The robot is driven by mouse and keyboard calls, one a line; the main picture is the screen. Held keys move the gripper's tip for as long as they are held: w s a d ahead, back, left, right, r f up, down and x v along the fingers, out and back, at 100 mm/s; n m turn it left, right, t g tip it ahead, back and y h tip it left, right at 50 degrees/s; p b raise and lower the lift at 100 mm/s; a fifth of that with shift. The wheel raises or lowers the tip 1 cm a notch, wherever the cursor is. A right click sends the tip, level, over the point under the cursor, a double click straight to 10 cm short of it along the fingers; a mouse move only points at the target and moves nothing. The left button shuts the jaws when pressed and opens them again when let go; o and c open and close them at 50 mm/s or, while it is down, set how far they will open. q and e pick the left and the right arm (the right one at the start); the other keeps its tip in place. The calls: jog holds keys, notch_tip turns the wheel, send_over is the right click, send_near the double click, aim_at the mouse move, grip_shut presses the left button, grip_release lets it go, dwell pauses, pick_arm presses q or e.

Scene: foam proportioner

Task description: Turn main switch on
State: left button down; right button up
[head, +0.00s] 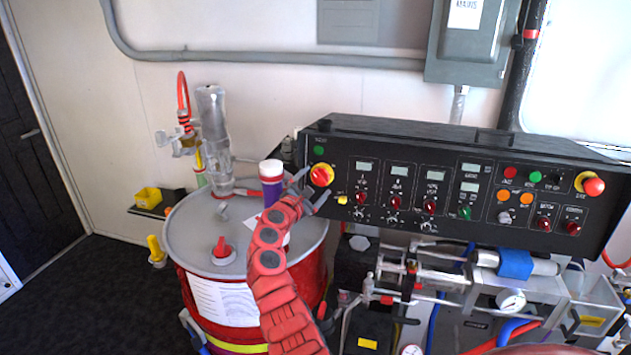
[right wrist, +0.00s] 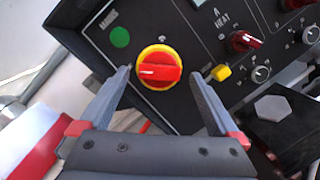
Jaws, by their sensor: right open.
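The main switch (head: 321,175) is a red rotary knob on a yellow round base at the left end of the black control panel (head: 345,240). In the right wrist view the knob (right wrist: 160,72) has its red grip bar lying roughly level, with a white mark at its left end. My right gripper (head: 308,192) is in front of the switch, open, with one finger on each side of it. In the right wrist view its fingertips (right wrist: 160,72) straddle the knob with gaps on both sides. I see no contact. My left gripper is out of view.
A green lamp (right wrist: 119,37) and a small yellow button (right wrist: 221,72) sit near the switch. A red drum (head: 225,290) with a grey lid stands left of the panel. Pipes and a gauge (head: 511,301) lie below the panel. A grey electrical box (head: 470,45) hangs above.

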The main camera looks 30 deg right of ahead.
jog(key=shift+w+d, duration=0.4)
jog(key=shift+d, duration=0.1)
